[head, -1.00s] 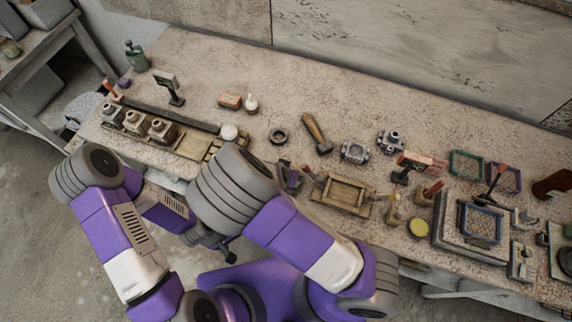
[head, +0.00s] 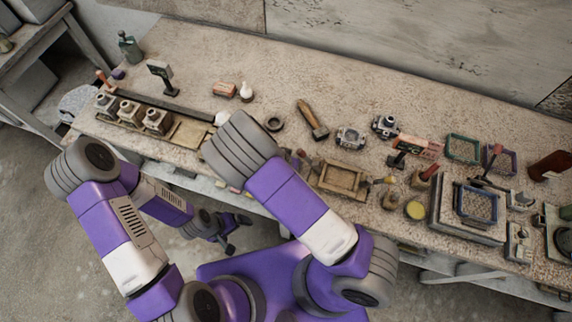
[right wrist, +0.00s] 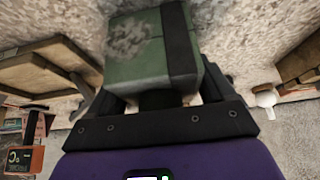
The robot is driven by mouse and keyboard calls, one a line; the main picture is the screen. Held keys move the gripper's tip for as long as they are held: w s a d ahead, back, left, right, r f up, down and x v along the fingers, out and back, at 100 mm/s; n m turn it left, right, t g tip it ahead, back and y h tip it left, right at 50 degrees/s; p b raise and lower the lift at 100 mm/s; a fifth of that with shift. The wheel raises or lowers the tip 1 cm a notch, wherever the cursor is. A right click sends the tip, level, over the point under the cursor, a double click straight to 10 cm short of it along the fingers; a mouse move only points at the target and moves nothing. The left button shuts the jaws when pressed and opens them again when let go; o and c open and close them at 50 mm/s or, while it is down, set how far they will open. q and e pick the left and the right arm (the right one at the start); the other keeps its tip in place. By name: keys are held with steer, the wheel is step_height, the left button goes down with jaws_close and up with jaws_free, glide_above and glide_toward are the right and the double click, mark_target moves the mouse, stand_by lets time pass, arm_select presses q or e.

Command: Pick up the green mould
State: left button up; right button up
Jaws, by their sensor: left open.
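The green mould (right wrist: 138,50) shows large at the top middle of the right wrist view. It is a green block with a grey patch and a dark band at its right. My right gripper (right wrist: 163,85) has its dark fingers on either side of the mould's lower part; the mould hides the fingertips, and I cannot tell whether they touch it. In the head view my right arm covers this spot, so neither mould nor right gripper shows there. My left gripper (head: 226,236) is open and empty, low in front of the bench edge.
The bench (head: 330,85) is clear toward the back. Framed pieces and tools crowd the right end.

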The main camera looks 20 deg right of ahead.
steer(key=c, duration=0.9)
